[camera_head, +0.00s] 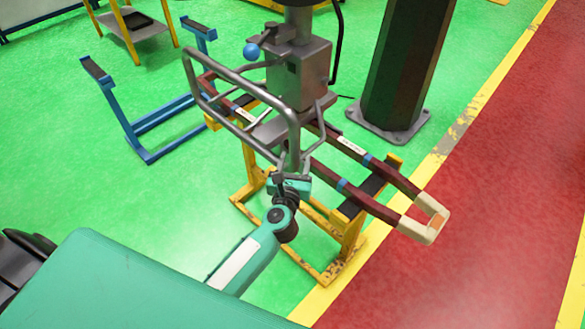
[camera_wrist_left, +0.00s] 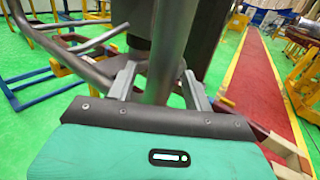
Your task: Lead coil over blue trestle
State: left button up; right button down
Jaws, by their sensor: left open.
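The coil (camera_head: 385,213) is a long dark red loop with blue bands and a pale end. It lies across the yellow trestle (camera_head: 352,236), under a grey lifting device (camera_head: 303,75) with a tubular handle frame (camera_head: 235,80). Whether the device grips the coil is hidden. The blue trestle (camera_head: 128,128) stands empty at the left. My left gripper (camera_head: 290,178) is at the lower end of the handle frame. In the left wrist view its open fingers (camera_wrist_left: 160,88) stand on either side of a grey tube. The coil's pale end shows there at lower right (camera_wrist_left: 285,150). My right gripper is not in view.
A dark column (camera_head: 405,65) on a bolted base stands behind the coil. A yellow stand with a shelf (camera_head: 135,25) is at the back left. Green floor is free around the blue trestle. A yellow line borders a red walkway (camera_head: 480,200) at the right.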

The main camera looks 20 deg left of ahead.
pick_arm(q)
jog(key=shift+w, duration=0.1)
grip_shut()
dwell(1.3)
dwell(0.4)
dwell(1.6)
